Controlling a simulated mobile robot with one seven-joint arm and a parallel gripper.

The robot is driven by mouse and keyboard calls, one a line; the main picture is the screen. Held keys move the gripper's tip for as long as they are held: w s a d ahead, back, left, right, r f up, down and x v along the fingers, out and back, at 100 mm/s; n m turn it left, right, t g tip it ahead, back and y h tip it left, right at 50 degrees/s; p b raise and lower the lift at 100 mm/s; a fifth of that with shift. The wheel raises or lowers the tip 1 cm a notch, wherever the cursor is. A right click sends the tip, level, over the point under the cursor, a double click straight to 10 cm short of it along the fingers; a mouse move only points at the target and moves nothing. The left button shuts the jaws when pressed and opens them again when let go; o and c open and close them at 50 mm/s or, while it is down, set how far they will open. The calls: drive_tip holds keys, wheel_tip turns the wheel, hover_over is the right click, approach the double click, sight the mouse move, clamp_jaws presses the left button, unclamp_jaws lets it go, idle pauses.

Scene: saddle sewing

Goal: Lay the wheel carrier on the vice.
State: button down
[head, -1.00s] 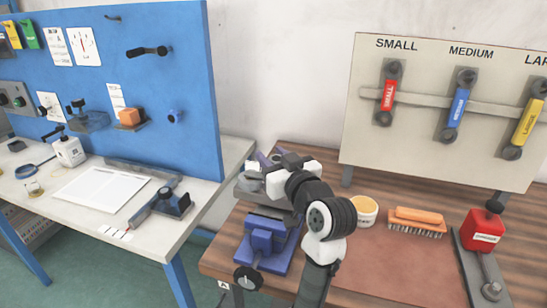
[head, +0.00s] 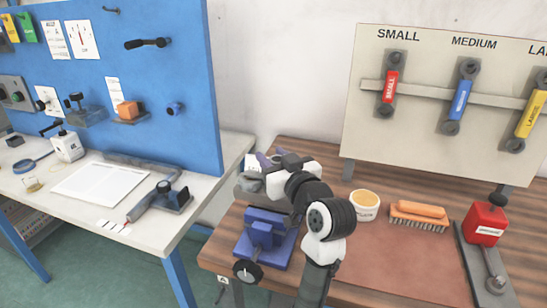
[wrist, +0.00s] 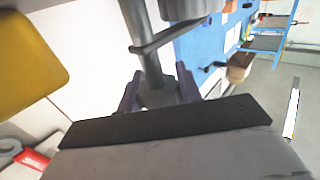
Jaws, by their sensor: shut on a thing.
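The vice (head: 264,238) is blue and stands at the left end of the wooden bench in the head view, below and slightly left of my wrist. My gripper (head: 265,160) is above and behind it, partly hidden by my own wrist. In the wrist view my gripper's purple fingers (wrist: 160,92) are closed on a grey metal piece with a long shaft and a flat crossbar, which I take to be the wheel carrier (wrist: 150,48). The carrier is apart from the vice as far as I can see. In the head view I cannot clearly separate it from my gripper.
The wooden bench (head: 400,275) also holds a round tub (head: 364,206), an orange brush (head: 418,214) and a red box (head: 486,223) on a grey stand. A board with labelled handles (head: 450,95) stands behind. A white workbench (head: 85,220) is at the left.

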drive_tip(key=shift+f+b, duration=0.75)
drive_tip(key=shift+f, duration=0.2)
drive_tip(key=c, duration=0.9)
unclamp_jaws()
drive_tip(key=shift+r, duration=0.1)
drive_tip(key=shift+c, duration=0.2)
drive_tip(key=shift+o, duration=0.3)
drive_tip(key=b+v, duration=0.8)
drive_tip(key=v, duration=0.5)
drive_tip(key=shift+s+d, duration=0.2)
drive_tip(key=shift+s, duration=0.15)
